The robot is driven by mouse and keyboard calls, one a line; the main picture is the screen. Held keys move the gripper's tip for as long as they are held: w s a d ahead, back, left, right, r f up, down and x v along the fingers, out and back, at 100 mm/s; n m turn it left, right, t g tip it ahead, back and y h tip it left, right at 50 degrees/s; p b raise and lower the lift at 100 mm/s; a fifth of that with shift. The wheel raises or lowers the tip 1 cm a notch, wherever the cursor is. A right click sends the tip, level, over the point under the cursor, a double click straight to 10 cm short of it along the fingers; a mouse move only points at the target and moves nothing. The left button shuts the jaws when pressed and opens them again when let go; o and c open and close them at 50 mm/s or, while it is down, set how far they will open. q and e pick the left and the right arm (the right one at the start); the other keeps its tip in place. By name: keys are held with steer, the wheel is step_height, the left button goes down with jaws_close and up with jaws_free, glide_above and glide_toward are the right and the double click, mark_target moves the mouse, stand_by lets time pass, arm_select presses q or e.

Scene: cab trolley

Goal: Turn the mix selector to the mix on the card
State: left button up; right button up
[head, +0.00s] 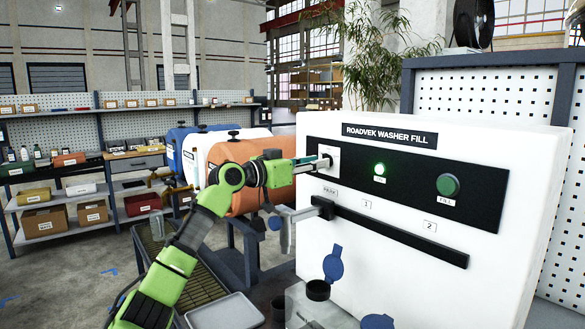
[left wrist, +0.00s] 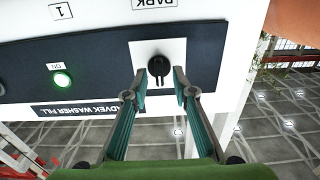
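The mix selector appears to be the black knob (left wrist: 158,67) on a white square plate in the dark panel of the washer fill machine. In the head view the plate (head: 329,152) shows at the panel's left end, with the knob mostly hidden by my gripper. My left gripper (head: 318,160) points at it. In the left wrist view, which is upside down, the fingers (left wrist: 159,80) are apart, one tip on each side of the knob's lower edge. I cannot tell whether they touch it. No mix marks are readable on the plate. No mix card is identifiable. My right gripper is not in view.
The white machine (head: 400,250) has a lit green lamp (head: 379,169), a green FILL button (head: 448,185) and a black rail (head: 395,232) below. A grey spout (head: 286,232) hangs at the rail's PARK end, below my gripper. Coloured tanks (head: 235,160) stand behind my arm.

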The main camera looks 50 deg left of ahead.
arm_select(q)
steer(key=s, duration=1)
steer(key=shift+s+a, duration=0.2)
steer(key=shift+a, duration=0.2)
